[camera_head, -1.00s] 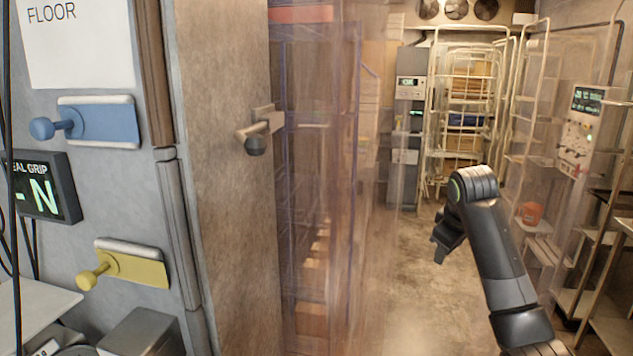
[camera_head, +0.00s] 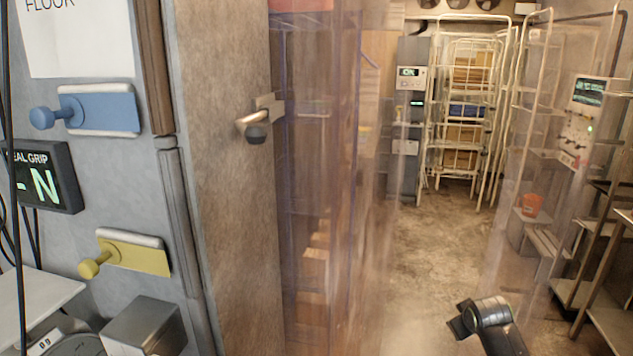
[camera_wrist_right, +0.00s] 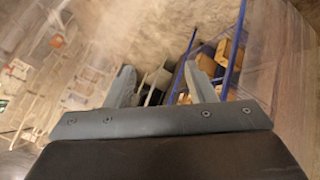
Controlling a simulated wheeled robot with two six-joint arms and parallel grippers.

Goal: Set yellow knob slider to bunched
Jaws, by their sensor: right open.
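The yellow knob slider (camera_head: 137,256) is a yellow plate on a pale backing, fixed low on the grey wall at the left of the head view. Its round yellow knob (camera_head: 90,268) sits at the plate's left end. My right arm shows at the bottom right of the head view, with its gripper (camera_head: 463,320) far to the right of the slider and touching nothing. In the right wrist view its two fingers (camera_wrist_right: 160,88) stand apart with nothing between them. My left gripper is in neither view.
A similar blue knob slider (camera_head: 98,110) is above the yellow one. A dark display (camera_head: 44,177) hangs at the left. A grey box (camera_head: 145,325) stands below the slider. A door handle (camera_head: 258,122) and clear strip curtains (camera_head: 340,190) lie between slider and arm. The floor (camera_head: 435,235) is open.

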